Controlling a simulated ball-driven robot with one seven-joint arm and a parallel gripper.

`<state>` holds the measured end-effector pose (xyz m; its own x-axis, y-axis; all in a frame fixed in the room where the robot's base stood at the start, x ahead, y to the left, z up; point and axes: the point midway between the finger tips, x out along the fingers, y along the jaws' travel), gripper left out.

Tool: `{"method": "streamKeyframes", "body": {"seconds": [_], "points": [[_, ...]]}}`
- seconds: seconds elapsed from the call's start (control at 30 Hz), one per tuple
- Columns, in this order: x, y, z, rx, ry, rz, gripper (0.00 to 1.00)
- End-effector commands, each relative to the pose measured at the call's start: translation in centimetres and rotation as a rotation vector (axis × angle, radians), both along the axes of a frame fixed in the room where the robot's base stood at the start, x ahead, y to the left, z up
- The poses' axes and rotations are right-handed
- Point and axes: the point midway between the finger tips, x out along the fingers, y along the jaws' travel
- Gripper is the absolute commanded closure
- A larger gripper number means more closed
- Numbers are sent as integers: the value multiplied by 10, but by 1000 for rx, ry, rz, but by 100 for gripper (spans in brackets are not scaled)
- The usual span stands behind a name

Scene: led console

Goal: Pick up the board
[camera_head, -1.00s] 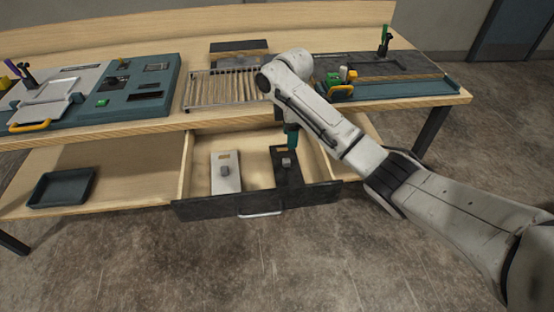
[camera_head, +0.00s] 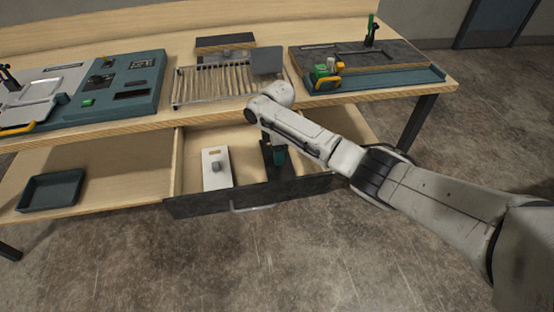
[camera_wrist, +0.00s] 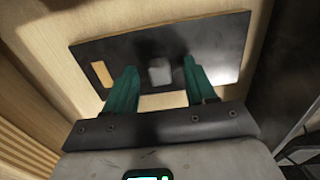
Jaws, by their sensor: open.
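A dark board (camera_wrist: 215,45) with a grey knob (camera_wrist: 160,72) and an orange label (camera_wrist: 101,74) lies in the open drawer, filling the middle of the wrist view. My gripper (camera_wrist: 159,64) is open above it, its green fingers apart on either side of the knob with gaps to it. Whether the fingertips touch the board I cannot tell. In the head view my gripper (camera_head: 275,156) reaches down into the drawer's right part and hides much of the dark board. A white board (camera_head: 214,181) with a grey knob lies to its left.
The drawer's pale walls and dark front (camera_head: 200,207) surround both boards. Above it the table carries a slatted rack (camera_head: 185,88), a teal console (camera_head: 134,92) and a dark fixture (camera_head: 360,62). A dark tray (camera_head: 50,190) sits on the lower shelf, left.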

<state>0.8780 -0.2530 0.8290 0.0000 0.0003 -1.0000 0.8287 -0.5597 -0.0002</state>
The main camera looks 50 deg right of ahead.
Motion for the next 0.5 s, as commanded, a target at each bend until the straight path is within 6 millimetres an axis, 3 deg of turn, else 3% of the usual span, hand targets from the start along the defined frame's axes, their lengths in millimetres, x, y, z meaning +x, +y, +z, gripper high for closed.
{"method": "streamKeyframes", "body": {"seconds": [0.17, 0.5], "points": [[0, 0, 0, 0, 0, 1, 45], [0, 0, 0, 0, 0, 0, 76]]}}
